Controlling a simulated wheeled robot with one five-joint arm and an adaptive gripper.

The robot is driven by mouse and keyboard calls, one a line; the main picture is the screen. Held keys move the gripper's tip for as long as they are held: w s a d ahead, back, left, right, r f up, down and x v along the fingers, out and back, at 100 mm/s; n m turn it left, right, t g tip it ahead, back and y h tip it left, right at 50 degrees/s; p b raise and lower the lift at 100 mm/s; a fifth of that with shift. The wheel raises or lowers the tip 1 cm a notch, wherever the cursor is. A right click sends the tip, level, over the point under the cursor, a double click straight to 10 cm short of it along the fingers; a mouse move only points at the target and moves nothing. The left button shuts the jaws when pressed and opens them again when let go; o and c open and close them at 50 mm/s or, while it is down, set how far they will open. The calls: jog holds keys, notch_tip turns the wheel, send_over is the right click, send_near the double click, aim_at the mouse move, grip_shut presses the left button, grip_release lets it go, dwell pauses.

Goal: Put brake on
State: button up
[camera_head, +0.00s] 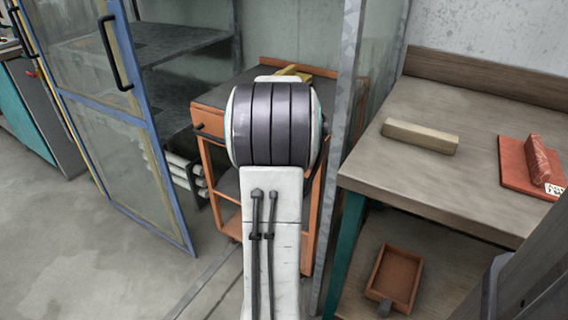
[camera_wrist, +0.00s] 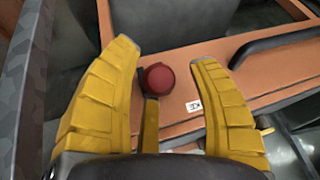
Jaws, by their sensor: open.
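In the wrist view, a round red knob (camera_wrist: 158,79) shows at the orange cart panel (camera_wrist: 225,75), between and just beyond the yellow fingers of my gripper (camera_wrist: 166,62). A narrow yellow piece below the knob may be its lever or part of my gripper; I cannot tell. The fingers are spread on either side, with a gap to the knob. In the head view, the orange cart (camera_head: 208,125) stands behind my arm, and only a bit of my yellow gripper (camera_head: 292,72) shows above the arm. The knob is hidden there.
A blue-framed glass door (camera_head: 120,130) stands open at left. A metal post (camera_head: 345,150) and workbench (camera_head: 440,105) are close on the right.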

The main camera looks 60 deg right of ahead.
jog(key=v, duration=1.1)
jog(key=shift+a+r, duration=0.2)
jog(key=shift+r, duration=0.05)
jog(key=shift+o, duration=0.3)
